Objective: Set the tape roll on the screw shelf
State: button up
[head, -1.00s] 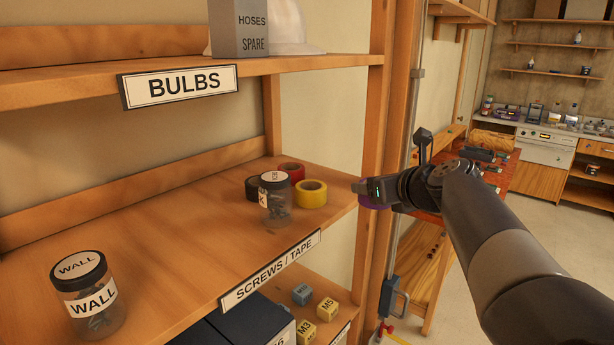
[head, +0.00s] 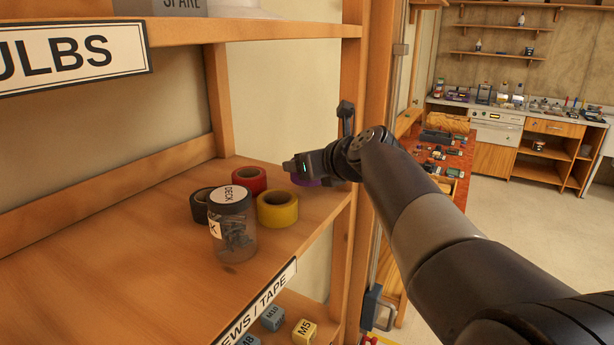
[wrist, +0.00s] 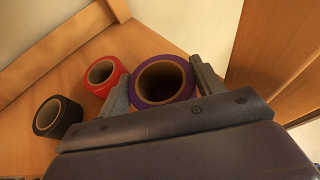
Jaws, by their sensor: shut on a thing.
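My gripper (head: 297,167) is shut on a purple tape roll (head: 305,181) at the right end of the screw shelf (head: 150,260). The gripper hides most of the roll in the head view. In the wrist view, the purple roll (wrist: 137,94) sits between the two fingers (wrist: 162,84), its hole facing the camera. I cannot tell whether it touches the shelf board. A red roll (head: 250,181), a yellow roll (head: 278,212) and a black roll (head: 199,208) stand left of it.
A clear jar (head: 232,235) of dark screws stands in front of the black roll. A wooden post (head: 366,100) rises just right of my gripper, and the bulbs shelf (head: 250,30) spans above. The shelf's left front is bare. Small boxes (head: 304,331) lie below.

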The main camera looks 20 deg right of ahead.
jog(key=shift+f+b, duration=1.1)
jog(key=shift+f, duration=0.25)
jog(key=shift+f, duration=0.2)
jog(key=o, duration=0.7)
jog(key=shift+o, duration=0.2)
jog(key=shift+r, duration=0.2)
jog(key=b+v, duration=0.1)
jog(key=v, duration=1.1)
jog(key=shift+w+r, duration=0.1)
